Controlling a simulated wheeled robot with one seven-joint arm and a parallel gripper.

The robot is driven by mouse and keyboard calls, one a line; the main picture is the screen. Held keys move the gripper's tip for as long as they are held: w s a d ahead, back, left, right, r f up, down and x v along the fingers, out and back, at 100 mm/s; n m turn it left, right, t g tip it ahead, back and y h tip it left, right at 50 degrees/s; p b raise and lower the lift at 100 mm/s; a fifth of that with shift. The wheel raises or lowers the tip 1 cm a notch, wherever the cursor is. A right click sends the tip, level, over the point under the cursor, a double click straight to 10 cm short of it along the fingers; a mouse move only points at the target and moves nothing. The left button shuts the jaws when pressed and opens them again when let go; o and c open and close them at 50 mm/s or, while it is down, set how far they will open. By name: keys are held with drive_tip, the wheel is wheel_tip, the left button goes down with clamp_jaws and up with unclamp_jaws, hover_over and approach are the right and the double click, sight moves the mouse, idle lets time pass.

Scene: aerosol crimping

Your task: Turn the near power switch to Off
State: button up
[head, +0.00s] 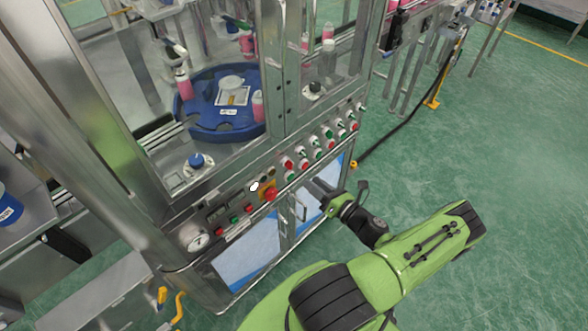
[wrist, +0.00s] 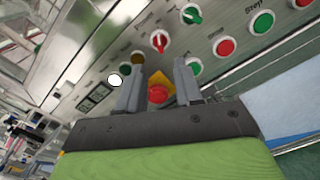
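The sloping control panel carries a red-handled rotary switch (wrist: 159,41) and a green-handled rotary switch (wrist: 191,14) in the wrist view. I cannot tell which one is the near power switch, and no Off label is readable. My gripper (wrist: 160,78) is open and empty, its two fingers apart and pointing at the panel. The red emergency stop (wrist: 158,93) on its yellow plate shows between the fingers, below the red-handled switch. In the head view my gripper (head: 322,191) is in front of the cabinet, right of the emergency stop (head: 270,194).
Red push buttons (wrist: 225,46) and green push buttons (wrist: 263,21) line the panel. A white round knob or lamp (wrist: 115,80) is left of the fingers. A glazed machine with a blue turntable (head: 215,129) stands above. The green floor (head: 480,170) is open to the right.

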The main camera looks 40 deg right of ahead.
sight(290, 165)
drive_tip(key=w, duration=0.8)
drive_tip(key=shift+w, duration=0.4)
drive_tip(key=shift+a, duration=0.1)
clamp_jaws()
